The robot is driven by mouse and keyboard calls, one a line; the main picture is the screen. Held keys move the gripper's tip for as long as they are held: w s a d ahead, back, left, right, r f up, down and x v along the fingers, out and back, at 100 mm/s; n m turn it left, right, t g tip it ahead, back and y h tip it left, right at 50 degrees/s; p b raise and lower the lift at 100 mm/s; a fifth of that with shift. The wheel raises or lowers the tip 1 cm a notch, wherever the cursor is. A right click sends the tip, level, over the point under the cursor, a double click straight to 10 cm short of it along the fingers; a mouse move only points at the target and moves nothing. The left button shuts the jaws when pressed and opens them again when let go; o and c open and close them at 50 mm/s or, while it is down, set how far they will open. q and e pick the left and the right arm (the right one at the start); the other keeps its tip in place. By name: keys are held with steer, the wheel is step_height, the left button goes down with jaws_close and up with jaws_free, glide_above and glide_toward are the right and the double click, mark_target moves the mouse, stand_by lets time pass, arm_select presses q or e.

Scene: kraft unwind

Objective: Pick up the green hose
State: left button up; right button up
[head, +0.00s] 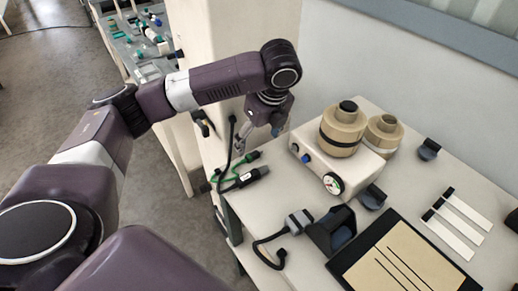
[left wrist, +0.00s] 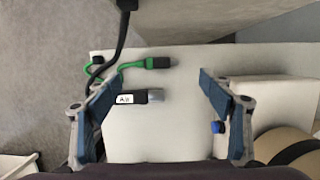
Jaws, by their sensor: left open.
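My left gripper (head: 258,138) is open and empty, pointing down above the table, above and slightly right of the hose. In the left wrist view the gripper (left wrist: 161,80) has its blue-padded fingers spread on both sides. Part of the hose's left side is hidden behind a finger and a black cable. My right gripper is not in view.
A black labelled connector (left wrist: 140,97) lies close beside the hose. A black cable (head: 231,140) hangs by the cream cabinet (head: 215,40). A white device with a gauge and tan canisters (head: 342,130) stands right of the gripper. A black holder (head: 332,232) and tray stand nearer.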

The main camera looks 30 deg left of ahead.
mark_target(252, 155)
arm_select(q)
steer(key=f, duration=0.1)
steer(key=a+f, duration=0.1)
steer(key=f+p, duration=0.1)
steer(key=shift+s+a+f, duration=0.2)
steer(key=shift+s+f, duration=0.05)
steer(key=x, duration=0.2)
steer(key=shift+w+f, duration=0.25)
steer(key=shift+f, duration=0.05)
steer(key=shift+a+f, duration=0.1)
steer(key=shift+f, duration=0.2)
steer(key=c, duration=1.1)
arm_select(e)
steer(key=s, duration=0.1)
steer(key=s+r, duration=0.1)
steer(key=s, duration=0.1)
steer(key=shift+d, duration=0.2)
arm_select(q)
steer(key=shift+r, duration=0.2)
steer(key=shift+c, duration=0.3)
